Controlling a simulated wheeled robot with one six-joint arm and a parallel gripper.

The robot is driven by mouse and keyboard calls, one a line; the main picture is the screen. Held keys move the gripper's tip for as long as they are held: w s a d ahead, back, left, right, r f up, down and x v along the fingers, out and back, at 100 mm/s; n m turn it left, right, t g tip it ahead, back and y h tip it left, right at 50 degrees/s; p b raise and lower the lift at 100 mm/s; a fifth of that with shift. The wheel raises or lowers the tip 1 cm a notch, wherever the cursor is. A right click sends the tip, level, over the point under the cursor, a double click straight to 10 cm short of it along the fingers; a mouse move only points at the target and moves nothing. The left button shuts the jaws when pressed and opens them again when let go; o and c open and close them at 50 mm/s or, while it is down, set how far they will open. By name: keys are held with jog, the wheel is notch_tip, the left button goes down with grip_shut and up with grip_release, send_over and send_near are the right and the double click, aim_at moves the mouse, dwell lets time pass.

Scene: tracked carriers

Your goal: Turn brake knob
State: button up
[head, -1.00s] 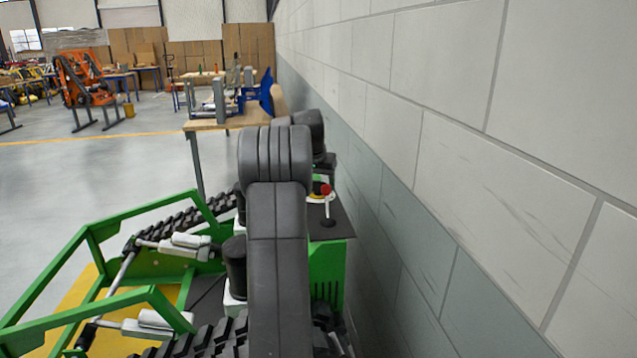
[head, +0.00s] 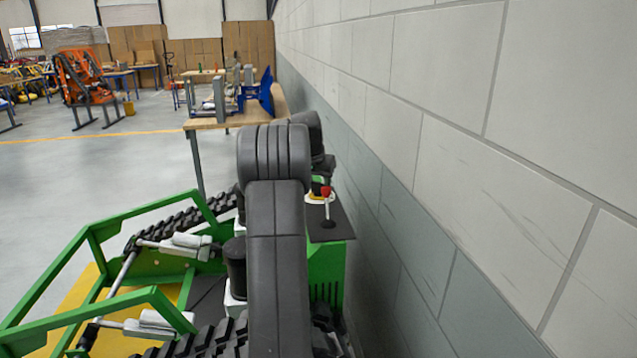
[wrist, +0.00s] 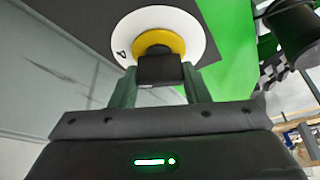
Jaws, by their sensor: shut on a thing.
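The brake knob (wrist: 160,68) is a black block on a yellow round base, set on a white disc (wrist: 198,33) with a small dark mark at its left. My gripper (wrist: 160,85) has one grey-green finger on each side of the knob and is shut on it. In the head view, the white and yellow disc (head: 316,198) shows only in part on the dark top of the green carrier (head: 325,265). My arm and gripper hide the knob there.
A red-tipped lever (head: 326,192) stands on the same panel, close to my gripper. A pale block wall (head: 450,150) runs along the right. A workbench (head: 225,122) with grey and blue parts stands beyond. Open floor lies at the left.

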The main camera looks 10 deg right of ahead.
jog(key=o, duration=1)
jog(key=v, duration=1.3)
jog(key=shift+s+a+r, duration=0.1)
jog(key=shift+s+r, duration=0.1)
jog(key=shift+r, duration=0.15)
jog(key=x, duration=1.3)
jog(key=shift+w+f, duration=0.15)
jog(key=shift+f, duration=0.1)
jog(key=shift+w+f, duration=0.1)
jog(key=shift+f, duration=0.15)
jog(key=shift+r+n+b, duration=0.15)
jog(key=shift+n+b, duration=0.15)
jog(key=shift+b, duration=0.15)
